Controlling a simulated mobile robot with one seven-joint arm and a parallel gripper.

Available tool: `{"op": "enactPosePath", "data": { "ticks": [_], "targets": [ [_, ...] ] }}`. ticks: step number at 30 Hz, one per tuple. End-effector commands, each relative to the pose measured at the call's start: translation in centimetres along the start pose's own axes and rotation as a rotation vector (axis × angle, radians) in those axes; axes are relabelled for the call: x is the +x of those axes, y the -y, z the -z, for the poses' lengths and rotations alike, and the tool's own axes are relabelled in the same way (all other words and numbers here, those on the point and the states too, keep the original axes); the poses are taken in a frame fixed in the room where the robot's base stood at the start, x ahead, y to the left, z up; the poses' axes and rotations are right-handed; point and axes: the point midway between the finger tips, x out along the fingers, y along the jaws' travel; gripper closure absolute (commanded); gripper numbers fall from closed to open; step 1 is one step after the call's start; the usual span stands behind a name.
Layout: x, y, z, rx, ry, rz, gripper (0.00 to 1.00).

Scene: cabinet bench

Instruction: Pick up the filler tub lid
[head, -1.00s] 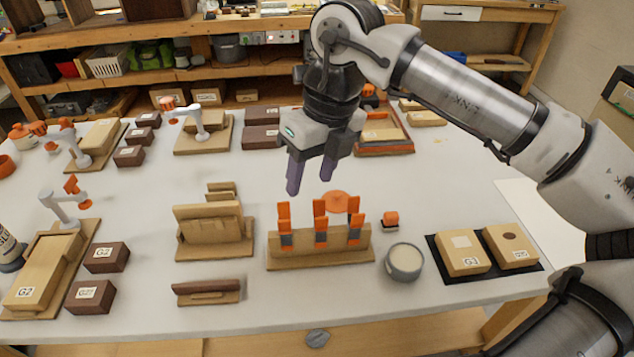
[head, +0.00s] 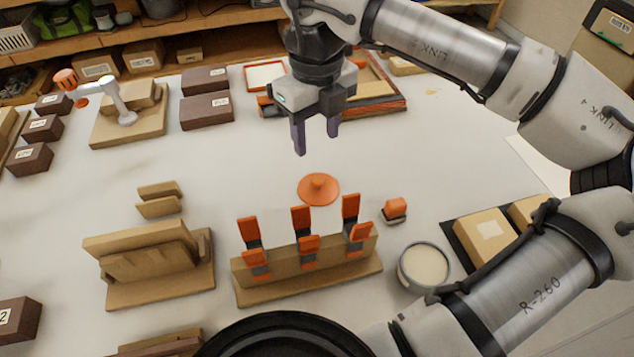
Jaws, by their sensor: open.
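The filler tub lid (head: 318,188) is an orange disc with a small raised knob. It lies on the white table behind the wooden clamp rack. The filler tub (head: 424,265) is a grey round tub, open at the top, showing pale filler; it stands right of the rack. My gripper (head: 317,144) points down with its two dark fingers apart and nothing between them. In the picture it is just above and behind the lid, not touching it.
The clamp rack (head: 310,279) with orange-handled clamps stands just in front of the lid. A small orange-topped block (head: 395,210) lies to the right. A wooden stand (head: 150,264) is at left. A tray (head: 375,95) sits behind my gripper. Table around the lid is clear.

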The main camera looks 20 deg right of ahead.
Motion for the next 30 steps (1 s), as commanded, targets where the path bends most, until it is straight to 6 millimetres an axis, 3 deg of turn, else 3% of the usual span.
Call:
{"op": "enactPosePath", "data": {
  "ticks": [6, 14, 21, 30],
  "targets": [
    [3.9, 0.0, 0.0, 0.001, -0.001, -0.001, 0.52],
    [5.8, 0.1, 0.1, 0.0, -0.001, -0.002, 0.52],
    [9.3, 0.3, 0.3, 0.0, -0.001, -0.003, 0.52],
    [10.2, 0.3, 0.2, 0.0, 0.001, 0.0, 0.52]
  ]
}}
